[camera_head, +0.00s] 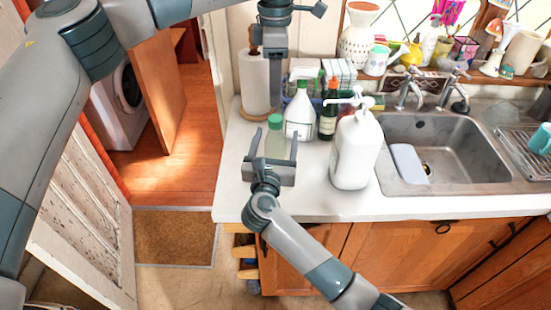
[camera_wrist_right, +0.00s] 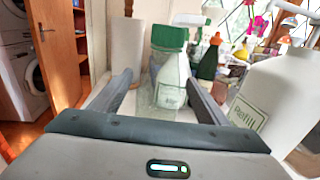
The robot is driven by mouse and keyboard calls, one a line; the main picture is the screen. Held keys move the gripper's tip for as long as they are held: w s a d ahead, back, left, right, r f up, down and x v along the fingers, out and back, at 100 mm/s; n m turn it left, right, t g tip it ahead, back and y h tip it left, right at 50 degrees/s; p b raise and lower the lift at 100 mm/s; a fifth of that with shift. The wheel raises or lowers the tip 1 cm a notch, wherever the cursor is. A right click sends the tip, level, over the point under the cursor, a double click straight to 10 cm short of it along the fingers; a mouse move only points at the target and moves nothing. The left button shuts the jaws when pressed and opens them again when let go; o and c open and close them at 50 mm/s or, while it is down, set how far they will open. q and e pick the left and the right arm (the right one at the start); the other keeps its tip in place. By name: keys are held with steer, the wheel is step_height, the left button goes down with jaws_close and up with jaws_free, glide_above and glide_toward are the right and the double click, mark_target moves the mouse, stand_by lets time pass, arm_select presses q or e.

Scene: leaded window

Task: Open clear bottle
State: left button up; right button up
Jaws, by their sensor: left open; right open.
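The clear bottle (camera_head: 275,143) with a green cap (camera_head: 275,121) stands upright on the white counter. My right gripper (camera_head: 271,146) is open, one finger on each side of the bottle; contact is not visible. In the right wrist view the bottle (camera_wrist_right: 168,88) and its green cap (camera_wrist_right: 170,38) show between the spread fingers (camera_wrist_right: 160,88). My left gripper (camera_head: 275,98) points down from above, its tips just over the cap in the picture. Its fingers overlap edge-on, but it is open and holds nothing visible.
A white spray bottle (camera_head: 299,115), a dark bottle (camera_head: 328,115) and a large white pump bottle (camera_head: 356,150) stand close to the right. A paper towel roll (camera_head: 255,85) is behind. The sink (camera_head: 455,150) lies farther right. The counter's front left is fairly clear.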

steer(key=shift+w+d, duration=0.2)
steer(key=shift+w, duration=1.15)
jaws_close()
arm_select(q)
steer(key=m, duration=0.5)
steer(key=shift+m, duration=0.3)
steer(key=m, duration=0.5)
steer(key=shift+m, duration=0.4)
steer(key=m, duration=1.1)
